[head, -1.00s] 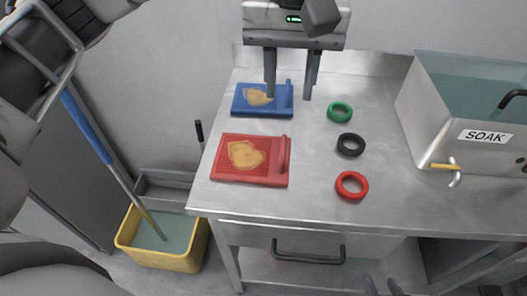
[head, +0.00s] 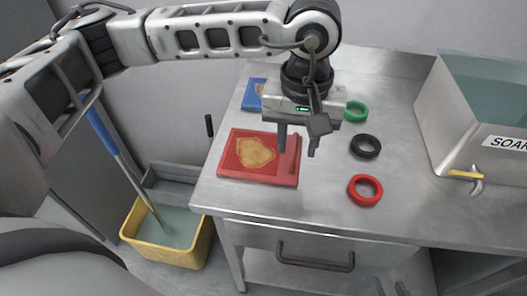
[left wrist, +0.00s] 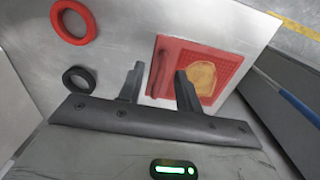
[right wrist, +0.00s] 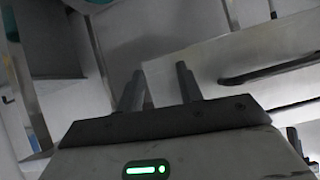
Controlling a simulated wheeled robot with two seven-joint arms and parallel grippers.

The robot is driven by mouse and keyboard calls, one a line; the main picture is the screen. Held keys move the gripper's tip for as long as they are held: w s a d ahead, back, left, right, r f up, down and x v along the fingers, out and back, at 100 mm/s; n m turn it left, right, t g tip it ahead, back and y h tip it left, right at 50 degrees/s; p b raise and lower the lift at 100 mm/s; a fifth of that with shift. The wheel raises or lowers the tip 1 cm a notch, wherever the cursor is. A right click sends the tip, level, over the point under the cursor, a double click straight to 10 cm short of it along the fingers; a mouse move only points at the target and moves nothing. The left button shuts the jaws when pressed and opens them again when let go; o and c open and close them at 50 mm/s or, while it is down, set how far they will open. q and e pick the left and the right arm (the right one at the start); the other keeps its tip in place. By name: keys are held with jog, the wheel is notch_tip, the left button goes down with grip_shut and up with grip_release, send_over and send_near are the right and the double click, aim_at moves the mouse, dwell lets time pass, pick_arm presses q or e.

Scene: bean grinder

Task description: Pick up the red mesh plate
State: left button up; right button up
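The red mesh plate (head: 235,158) lies flat at the table's left edge, with a tan patch on it and a raised handle bar along its right side. My left gripper (head: 298,148) is open and empty, pointing down over the handle side. In the left wrist view the plate (left wrist: 222,56) is ahead, and its handle shows between the open fingers (left wrist: 158,80), apart from them as far as I can tell. My right gripper (right wrist: 161,80) is open and empty, away from the plate, facing the table's drawer side.
A blue plate (head: 253,96) lies behind, partly hidden by my left arm. Green (head: 356,110), black (head: 365,146) and red (head: 365,190) rings lie to the right. A metal soak tank (head: 460,125) stands further right. A yellow mop bucket (head: 165,245) is on the floor.

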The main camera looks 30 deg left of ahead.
aim_at(293, 157)
pick_arm(q)
jog(key=shift+a+f+p, duration=0.2)
jog(key=shift+f+p, duration=0.15)
jog(key=shift+f, duration=1.95)
grip_shut()
jog(key=shift+r, duration=0.1)
